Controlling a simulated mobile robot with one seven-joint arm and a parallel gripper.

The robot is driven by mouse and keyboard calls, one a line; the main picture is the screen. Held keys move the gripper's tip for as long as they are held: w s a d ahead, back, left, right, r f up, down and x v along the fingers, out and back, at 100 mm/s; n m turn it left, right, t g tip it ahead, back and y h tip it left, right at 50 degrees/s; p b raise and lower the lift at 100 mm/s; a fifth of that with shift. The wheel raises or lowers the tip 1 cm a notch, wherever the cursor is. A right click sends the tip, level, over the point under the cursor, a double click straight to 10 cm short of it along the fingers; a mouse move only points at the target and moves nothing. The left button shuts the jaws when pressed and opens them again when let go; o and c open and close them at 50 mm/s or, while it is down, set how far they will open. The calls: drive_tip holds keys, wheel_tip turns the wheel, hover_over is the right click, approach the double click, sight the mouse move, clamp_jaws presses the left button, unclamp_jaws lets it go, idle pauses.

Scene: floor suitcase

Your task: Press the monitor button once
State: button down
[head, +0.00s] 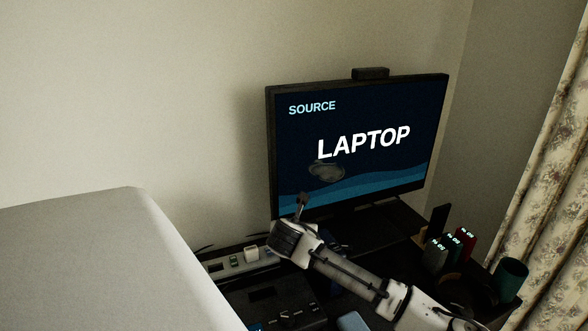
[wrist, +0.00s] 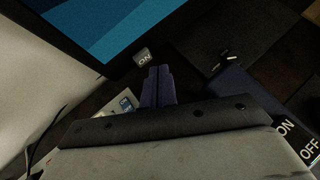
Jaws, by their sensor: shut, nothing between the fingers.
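The monitor (head: 350,140) stands on the desk against the wall and shows "SOURCE" and "LAPTOP" on a dark blue screen. Its lower part also shows in the wrist view (wrist: 110,25). In the head view my gripper (head: 302,200) is near the monitor's lower left corner, and the button cannot be made out there.
A power strip (head: 243,260) and a dark box with controls (head: 275,300) lie left of my arm. Several small upright devices (head: 450,248) and a dark green cup (head: 509,280) stand at the right. A large pale surface (head: 100,260) fills the lower left.

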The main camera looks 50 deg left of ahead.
idle(0.5)
drive_tip(key=shift+w+a, duration=0.15)
drive_tip(key=shift+a, duration=0.3)
drive_tip(key=shift+w+a+p, duration=0.1)
drive_tip(key=shift+a+p, duration=0.25)
idle(0.5)
drive_tip(key=shift+d, duration=0.1)
drive_tip(key=shift+s+d, duration=0.25)
drive_tip(key=shift+d, duration=0.45)
drive_tip(key=shift+s+d+p, duration=0.15)
drive_tip(key=shift+s+d, duration=0.1)
drive_tip(key=shift+d, duration=0.55)
drive_tip(key=shift+s+d+p, duration=0.2)
drive_tip(key=shift+d, duration=0.6)
drive_tip(key=shift+s+d+p, duration=0.15)
drive_tip(key=shift+s+d, duration=0.1)
drive_tip(key=shift+d, duration=0.55)
